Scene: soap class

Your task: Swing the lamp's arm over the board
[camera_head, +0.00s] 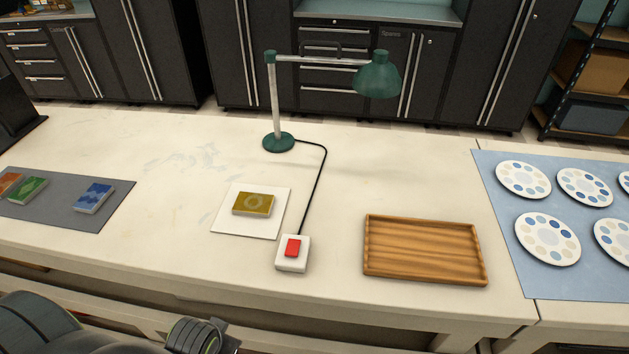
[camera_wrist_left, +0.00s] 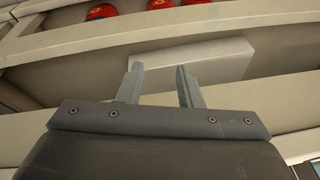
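A desk lamp has a round green base (camera_head: 279,143), a pale upright pole and a pale lamp arm (camera_head: 320,60) that reaches right to a green shade (camera_head: 378,76). The shade hangs right of the pole, not above the white square board (camera_head: 232,225). A yellow soap-like bar (camera_head: 253,203) lies on that board. A black cord runs from the lamp to a white switch box with a red button (camera_head: 292,248). My left gripper (camera_wrist_left: 158,82) is open and empty in the left wrist view, in front of a pale block-like surface. My right gripper is not in view.
A wooden tray (camera_head: 425,273) is empty at front right. A grey mat (camera_head: 50,213) with coloured bars lies left. A blue mat (camera_head: 515,255) with several spotted plates lies right. The worktop between lamp and grey mat is clear.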

